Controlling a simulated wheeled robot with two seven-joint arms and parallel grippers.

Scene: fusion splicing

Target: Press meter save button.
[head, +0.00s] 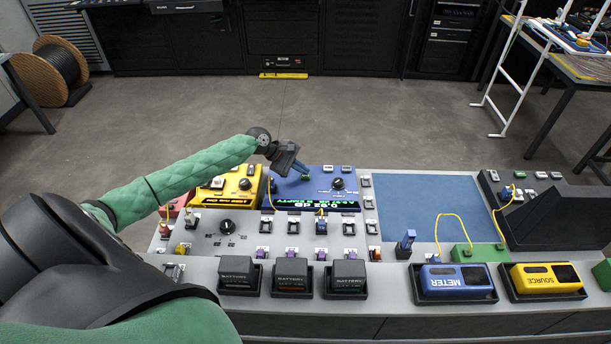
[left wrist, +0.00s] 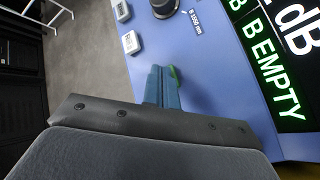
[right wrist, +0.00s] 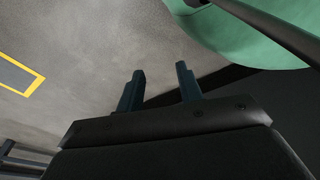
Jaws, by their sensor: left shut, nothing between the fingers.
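The blue meter panel (head: 316,183) has a lit display (head: 318,204), a black knob (head: 338,183) and two pale buttons (head: 328,168) along its far edge. My left gripper (head: 305,176) is shut and empty, with its fingertips over the panel's far left part. In the left wrist view, the fingertips (left wrist: 164,72) are at or just above the blue surface. A green edge (left wrist: 175,75) shows beside them, mostly hidden; I cannot tell whether they touch it. The pale buttons (left wrist: 130,42) and knob (left wrist: 165,7) lie beyond. My right gripper (right wrist: 159,78) is open and empty, away from the panel.
A yellow panel (head: 228,185) sits left of the blue one. A blue mat (head: 428,198) lies to the right. Three black battery blocks (head: 291,273), a blue METER box (head: 456,279) and a yellow SOURCE box (head: 544,278) line the front. Small connectors stand between.

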